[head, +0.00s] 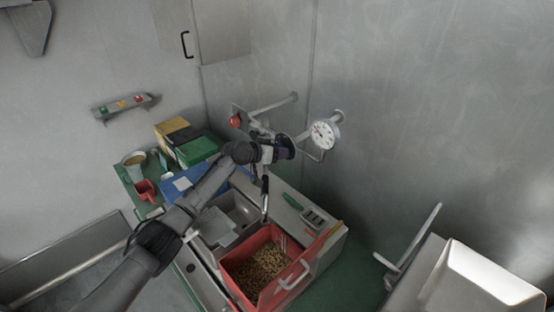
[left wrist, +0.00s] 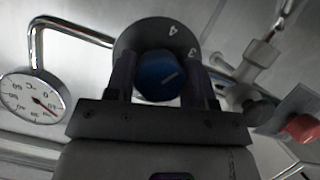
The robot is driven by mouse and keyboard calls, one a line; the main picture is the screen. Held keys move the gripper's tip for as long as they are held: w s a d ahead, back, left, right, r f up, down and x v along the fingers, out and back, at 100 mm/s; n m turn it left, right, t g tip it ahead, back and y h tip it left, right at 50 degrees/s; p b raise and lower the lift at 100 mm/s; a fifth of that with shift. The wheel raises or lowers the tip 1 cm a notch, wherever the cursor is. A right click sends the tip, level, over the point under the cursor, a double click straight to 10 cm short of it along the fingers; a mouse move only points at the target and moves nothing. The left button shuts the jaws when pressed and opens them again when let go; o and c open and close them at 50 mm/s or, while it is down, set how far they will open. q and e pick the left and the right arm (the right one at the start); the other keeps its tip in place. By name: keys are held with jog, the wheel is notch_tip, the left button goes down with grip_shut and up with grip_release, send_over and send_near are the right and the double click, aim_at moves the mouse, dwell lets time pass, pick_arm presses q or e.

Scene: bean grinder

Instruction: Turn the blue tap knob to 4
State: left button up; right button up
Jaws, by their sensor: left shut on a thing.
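In the head view my left gripper (head: 284,148) reaches the pipes at the wall and hides the knob. The exact number that the pointer line faces is hard to tell. My right gripper is not in view.
A round white gauge (head: 324,134) sits on the pipe right of my left gripper. A red knob (head: 235,121) is to the left. Below are a red bin of beans (head: 256,293), a green box (head: 196,151) and a red cup (head: 145,189).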

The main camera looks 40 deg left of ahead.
pick_arm(q)
jog(key=n+h+b, duration=0.1)
jog(key=n+b, duration=0.1)
jog(key=shift+n+h, duration=0.3)
jog(key=shift+h, duration=0.1)
jog(key=shift+n+h+b, duration=0.3)
jog(key=shift+n+b, duration=0.1)
jog(key=shift+b, duration=0.15)
jog(key=o, duration=0.9)
jog(key=shift+s, duration=0.1)
jog(key=b+v, duration=0.2)
jog(key=v, duration=1.1)
jog(key=shift+s+a+b, duration=0.25)
jog(key=shift+b, duration=0.1)
